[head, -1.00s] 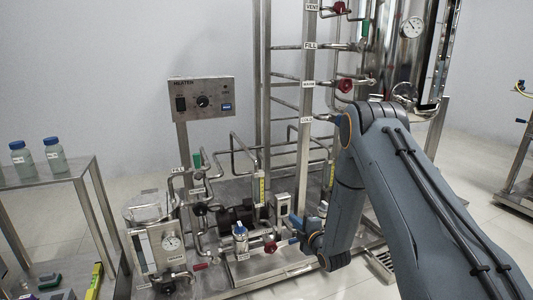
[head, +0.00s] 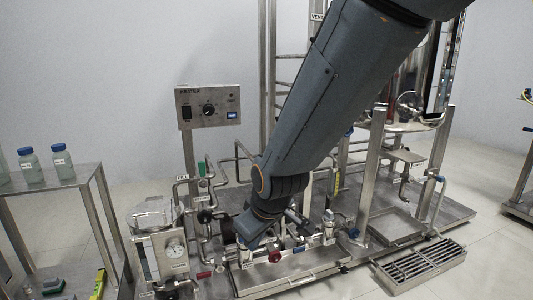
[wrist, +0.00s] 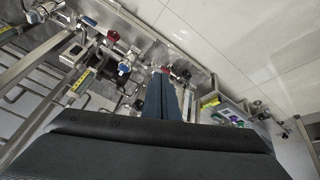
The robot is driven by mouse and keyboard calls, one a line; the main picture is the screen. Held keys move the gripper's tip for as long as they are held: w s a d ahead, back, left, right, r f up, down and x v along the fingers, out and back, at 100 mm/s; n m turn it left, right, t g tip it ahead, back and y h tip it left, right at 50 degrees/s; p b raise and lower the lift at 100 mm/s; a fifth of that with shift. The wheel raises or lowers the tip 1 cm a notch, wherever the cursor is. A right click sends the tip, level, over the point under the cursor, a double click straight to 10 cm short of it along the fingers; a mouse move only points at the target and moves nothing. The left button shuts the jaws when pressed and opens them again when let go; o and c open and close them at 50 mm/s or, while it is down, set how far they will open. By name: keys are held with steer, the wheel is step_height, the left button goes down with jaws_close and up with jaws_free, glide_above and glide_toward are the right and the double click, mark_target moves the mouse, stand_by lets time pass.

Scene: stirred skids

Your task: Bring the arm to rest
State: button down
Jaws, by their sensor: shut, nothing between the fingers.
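My arm (head: 335,95) comes down from the top right of the head view to the lower middle, in front of the steel skid (head: 452,213). Its wrist end is low over the skid's valves and pipes. In the wrist view my gripper (wrist: 163,92) points out over the skid, its two blue-grey fingers together and empty. I cannot tell from these views whether it touches anything. The fingertips are not clear in the head view.
A heater box (head: 208,106) stands behind, left of my arm. A red-handled valve (head: 274,256) and a gauge (head: 175,249) are close to the wrist. Bottles (head: 62,161) stand on a side table at left. A floor grate (head: 424,265) lies at right.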

steer(key=s+d+r+m+g, duration=0.1)
steer(key=s+r+m+g, duration=0.15)
steer(key=s, duration=0.95)
steer(key=s+d+r+m+g, duration=0.1)
steer(key=s+r+g, duration=0.15)
steer(key=s, duration=0.95)
steer(key=d+r+m+h+p, duration=0.1)
steer(key=d+r+m+p, duration=0.2)
steer(key=d+r+p, duration=0.7)
steer(key=d+r+m+h+p, duration=0.1)
steer(key=d+r+m+p, duration=0.2)
steer(key=d+r+p, duration=0.7)
step_height(320, 180, up, 6)
steer(key=p, duration=1.4)
steer(key=shift+w+d+f, duration=0.15)
steer(key=shift+w, duration=0.1)
steer(key=c, duration=2.5)
jaws_free()
